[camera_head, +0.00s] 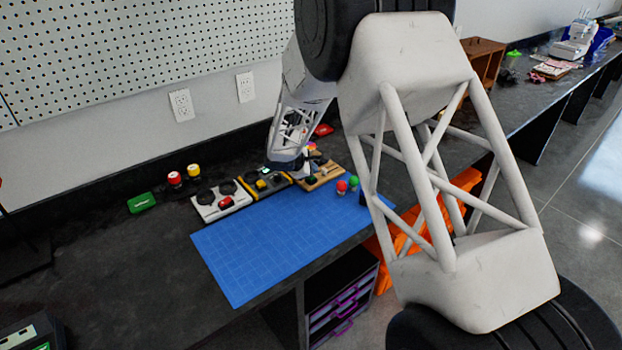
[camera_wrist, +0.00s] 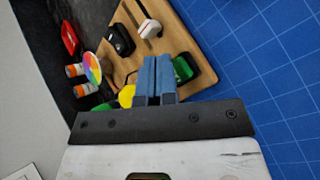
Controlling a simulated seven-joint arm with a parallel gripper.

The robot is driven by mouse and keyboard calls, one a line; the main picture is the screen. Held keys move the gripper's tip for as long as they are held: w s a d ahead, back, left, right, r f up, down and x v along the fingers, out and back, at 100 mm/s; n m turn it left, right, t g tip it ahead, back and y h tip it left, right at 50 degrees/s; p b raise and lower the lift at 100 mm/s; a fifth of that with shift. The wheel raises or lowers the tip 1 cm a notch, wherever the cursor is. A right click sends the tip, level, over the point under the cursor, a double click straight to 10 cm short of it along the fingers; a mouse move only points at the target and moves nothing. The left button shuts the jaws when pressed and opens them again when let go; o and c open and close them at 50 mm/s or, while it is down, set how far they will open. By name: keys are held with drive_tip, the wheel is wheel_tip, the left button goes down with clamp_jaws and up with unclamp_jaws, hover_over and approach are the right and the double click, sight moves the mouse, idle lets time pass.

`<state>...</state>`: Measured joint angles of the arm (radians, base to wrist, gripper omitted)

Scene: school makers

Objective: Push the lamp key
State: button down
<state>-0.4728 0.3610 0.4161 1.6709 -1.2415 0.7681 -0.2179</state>
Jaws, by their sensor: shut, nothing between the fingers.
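A wooden board (camera_wrist: 165,60) bears several small parts: a black rounded part (camera_wrist: 120,39), a white part with a red stripe (camera_wrist: 149,29) and a green-and-black part (camera_wrist: 184,69). I cannot tell for sure which of these is the lamp key. My gripper (camera_wrist: 159,61) is shut and empty, its blue fingers side by side over the board, just left of the green-and-black part. Whether they touch anything is unclear. In the head view the board (camera_head: 328,179) lies at the mat's far edge, partly hidden by my arm.
A blue cutting mat (camera_head: 270,240) lies in front of the board. Left of it are a yellow-and-black box (camera_head: 265,186), a white two-knob unit (camera_head: 220,200) and a green box (camera_head: 142,203). In the wrist view a colour wheel (camera_wrist: 92,67) and a red object (camera_wrist: 69,37) lie beside the board.

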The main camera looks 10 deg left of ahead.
drive_tip(key=shift+f, duration=0.55)
idle(0.7)
drive_tip(key=shift+r, duration=1.05)
drive_tip(key=shift+r, duration=0.1)
drive_tip(key=shift+r, duration=2.9)
